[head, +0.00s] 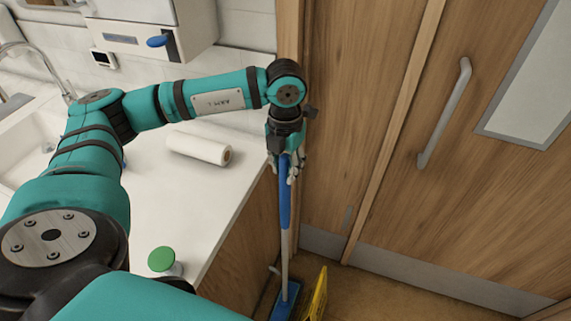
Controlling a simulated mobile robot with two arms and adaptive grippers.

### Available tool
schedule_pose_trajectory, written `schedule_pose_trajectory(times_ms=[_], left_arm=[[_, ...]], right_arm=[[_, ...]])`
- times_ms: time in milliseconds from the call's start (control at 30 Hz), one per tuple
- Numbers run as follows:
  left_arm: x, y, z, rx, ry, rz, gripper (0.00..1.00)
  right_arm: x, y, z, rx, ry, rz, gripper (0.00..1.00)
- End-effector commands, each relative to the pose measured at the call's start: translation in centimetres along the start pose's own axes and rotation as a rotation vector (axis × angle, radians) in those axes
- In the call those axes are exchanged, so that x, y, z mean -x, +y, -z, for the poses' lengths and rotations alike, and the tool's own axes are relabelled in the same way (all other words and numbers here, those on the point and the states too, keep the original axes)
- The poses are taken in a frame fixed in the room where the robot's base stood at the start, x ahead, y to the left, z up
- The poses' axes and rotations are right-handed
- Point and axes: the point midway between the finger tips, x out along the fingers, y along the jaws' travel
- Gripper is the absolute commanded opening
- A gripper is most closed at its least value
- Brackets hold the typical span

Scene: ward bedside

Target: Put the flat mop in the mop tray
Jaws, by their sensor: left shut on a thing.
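The flat mop (285,205) stands near upright beside the end of the counter, with a blue grip, a pale pole and a blue head at the bottom edge of the head view. My left gripper (290,162) is shut on the upper part of the mop's handle. The mop's head is partly cut off by the picture's edge, and I cannot tell whether it rests on the floor or in something. I cannot clearly make out the mop tray. My right gripper is out of view.
A yellow object (318,297), perhaps a floor sign, stands just right of the mop's head. The white counter (215,210) holds a paper roll (196,148) and a green-capped container (163,261). Wooden doors (400,130) with a metal handle (446,112) stand behind. Brown floor (400,300) shows at right.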

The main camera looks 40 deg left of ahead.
Motion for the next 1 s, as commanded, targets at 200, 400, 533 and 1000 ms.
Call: schedule_pose_trajectory(times_ms=[200,400,533,1000], left_arm=[[-0.39,-0.01,-0.09,0.0,-0.005,0.002,0.0],[-0.77,-0.03,-0.09,-0.001,-0.004,0.002,0.0],[-0.72,-0.03,-0.04,-0.001,-0.003,0.001,0.4],[-0.06,-0.06,-0.11,-0.001,-0.005,0.002,0.5]], right_arm=[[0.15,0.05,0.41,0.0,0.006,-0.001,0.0],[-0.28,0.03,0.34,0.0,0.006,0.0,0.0],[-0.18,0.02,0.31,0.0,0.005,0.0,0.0],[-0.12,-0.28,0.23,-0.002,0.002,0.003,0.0]])
